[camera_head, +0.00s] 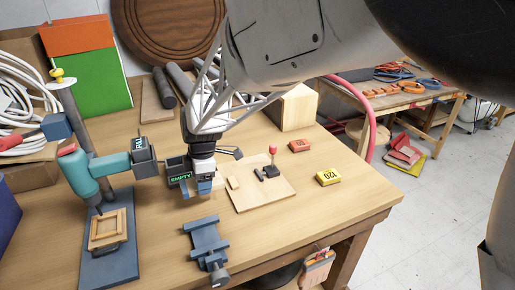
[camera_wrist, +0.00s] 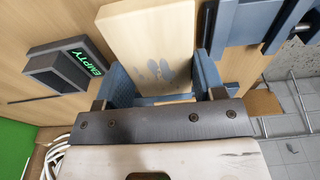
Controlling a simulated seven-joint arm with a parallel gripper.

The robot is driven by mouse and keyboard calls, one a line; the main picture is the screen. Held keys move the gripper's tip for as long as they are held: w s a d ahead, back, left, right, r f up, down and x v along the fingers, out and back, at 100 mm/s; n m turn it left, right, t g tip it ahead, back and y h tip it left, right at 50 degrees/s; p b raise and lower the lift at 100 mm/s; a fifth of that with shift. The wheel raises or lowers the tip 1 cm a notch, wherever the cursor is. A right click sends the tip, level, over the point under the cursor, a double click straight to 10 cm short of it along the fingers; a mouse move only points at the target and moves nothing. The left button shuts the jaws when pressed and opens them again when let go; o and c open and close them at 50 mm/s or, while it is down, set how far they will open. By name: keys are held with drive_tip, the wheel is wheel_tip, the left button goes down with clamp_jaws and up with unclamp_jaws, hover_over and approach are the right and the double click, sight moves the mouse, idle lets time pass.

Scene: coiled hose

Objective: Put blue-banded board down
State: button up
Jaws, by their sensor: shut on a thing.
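My gripper (camera_head: 198,189) hangs over the workbench in the head view, between the small bin marked EMPTY (camera_head: 180,179) and the blue-grey vise (camera_head: 207,243). In the wrist view, the blue-grey fingers of my gripper (camera_wrist: 162,84) are shut on a pale wooden board (camera_wrist: 140,22), one on each side of it. The board reaches out past the fingers toward the top edge of the picture. Bluish-grey smudges show on its face; I cannot make out a clear blue band. In the head view my gripper mostly hides the board, and its height above the bench is unclear.
The bin marked FULL (camera_head: 143,156) and a teal drill press (camera_head: 88,178) stand at left. A thin board with a red-knobbed clamp (camera_head: 270,171) lies right of my gripper. An orange block (camera_head: 299,145) and a yellow block (camera_head: 328,177) lie farther right. Bare benchtop (camera_head: 300,215) lies in front.

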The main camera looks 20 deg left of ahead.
drive_tip(key=shift+r, duration=0.9)
